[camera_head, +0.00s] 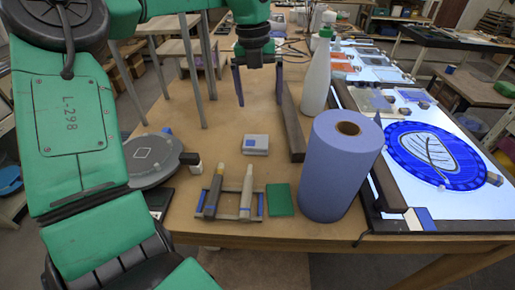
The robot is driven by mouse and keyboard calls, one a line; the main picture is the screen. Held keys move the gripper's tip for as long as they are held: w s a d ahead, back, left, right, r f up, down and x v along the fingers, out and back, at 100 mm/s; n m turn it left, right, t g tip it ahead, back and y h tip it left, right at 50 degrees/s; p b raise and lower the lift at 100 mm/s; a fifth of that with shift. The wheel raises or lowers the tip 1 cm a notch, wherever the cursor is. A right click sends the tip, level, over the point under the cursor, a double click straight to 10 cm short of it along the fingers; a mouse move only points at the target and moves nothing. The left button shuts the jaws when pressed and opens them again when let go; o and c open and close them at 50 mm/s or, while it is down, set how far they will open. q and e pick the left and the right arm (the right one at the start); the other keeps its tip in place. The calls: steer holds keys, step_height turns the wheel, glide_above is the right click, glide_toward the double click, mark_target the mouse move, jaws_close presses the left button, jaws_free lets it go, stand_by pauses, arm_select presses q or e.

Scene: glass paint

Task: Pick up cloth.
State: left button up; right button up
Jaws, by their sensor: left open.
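A small pale block or folded piece with a blue patch (255,145) lies farther back, and I cannot tell for sure which of the two is the cloth. My left gripper (260,103) is open and empty, fingers pointing down, above and behind the pale piece in the picture. It appears apart from both items. My right gripper is not in view.
A large blue roll (335,165) and a white bottle (317,75) stand to the right. A small rack holding brushes or tools (232,216) sits left of the green square. A grey round device (150,158) is at left. A lit panel with blue glass (435,155) is at right.

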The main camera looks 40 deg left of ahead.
mark_target(256, 141)
arm_select(q)
steer(key=shift+g+y, duration=0.3)
steer(key=shift+y, duration=0.1)
steer(key=f+p, duration=0.1)
steer(key=f, duration=0.3)
steer(key=s+f+p, duration=0.1)
steer(key=f, duration=0.3)
steer(key=f+p, duration=0.2)
steer(key=f, duration=0.2)
steer(key=shift+s+f, duration=0.2)
steer(key=shift+s, duration=0.05)
steer(key=shift+a+f, duration=0.1)
steer(key=shift+f, duration=0.15)
steer(key=shift+w, duration=0.1)
steer(key=shift+c, duration=0.6)
steer(key=c, duration=1)
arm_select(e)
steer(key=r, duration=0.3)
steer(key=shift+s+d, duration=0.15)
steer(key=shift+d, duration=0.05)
